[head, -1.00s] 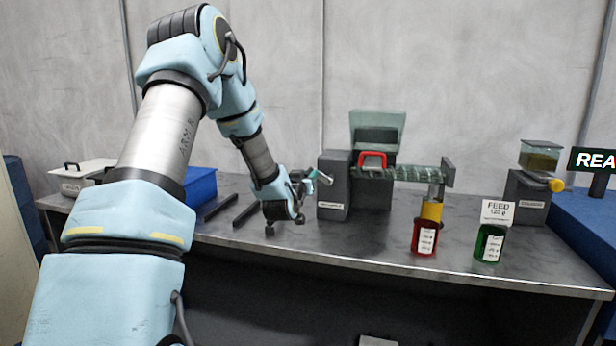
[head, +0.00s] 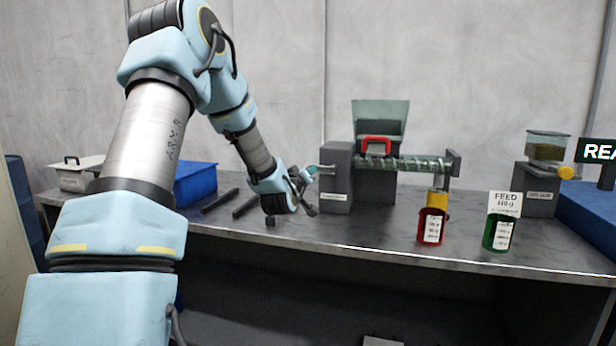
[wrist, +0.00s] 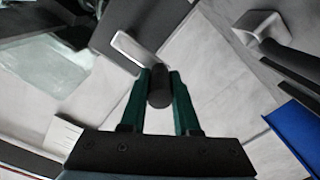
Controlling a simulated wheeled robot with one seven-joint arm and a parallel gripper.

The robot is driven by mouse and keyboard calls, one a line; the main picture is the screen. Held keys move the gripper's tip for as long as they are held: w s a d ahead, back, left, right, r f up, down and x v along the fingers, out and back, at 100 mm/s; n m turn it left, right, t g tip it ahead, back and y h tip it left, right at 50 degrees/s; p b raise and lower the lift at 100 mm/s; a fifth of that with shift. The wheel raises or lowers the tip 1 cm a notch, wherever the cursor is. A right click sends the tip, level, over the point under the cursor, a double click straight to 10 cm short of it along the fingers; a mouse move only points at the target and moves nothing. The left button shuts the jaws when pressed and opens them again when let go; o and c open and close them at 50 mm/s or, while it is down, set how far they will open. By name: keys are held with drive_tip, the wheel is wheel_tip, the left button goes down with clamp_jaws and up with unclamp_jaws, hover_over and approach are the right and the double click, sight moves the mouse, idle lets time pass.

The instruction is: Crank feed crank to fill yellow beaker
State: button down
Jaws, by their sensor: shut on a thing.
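My gripper (head: 308,178) is at the left side of the feeder; in the wrist view its green fingers (wrist: 160,92) are shut on the dark knob of the feed crank (wrist: 159,86). The crank's pale metal arm (wrist: 138,52) runs up-left from the knob. In the head view the feeder (head: 337,178) is a grey box with a clear hopper (head: 381,116) and a clear auger tube (head: 415,164) running right. The yellow beaker (head: 441,198) shows below the tube's right end, partly hidden behind a red beaker (head: 431,225). Its fill level cannot be seen.
A green beaker (head: 497,234) stands right of the red one, by a white FEED sign (head: 504,203) whose figures are hard to read. A second dispenser (head: 541,204) with a yellow knob is at right. Dark bars (head: 245,207) and a blue bin (head: 194,180) lie left.

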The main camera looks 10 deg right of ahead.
drive_tip(key=c, duration=0.7)
unclamp_jaws()
drive_tip(key=shift+o, duration=0.2)
drive_tip(key=b+v, duration=0.2)
drive_tip(key=v, duration=0.9)
drive_tip(key=shift+d, duration=0.15)
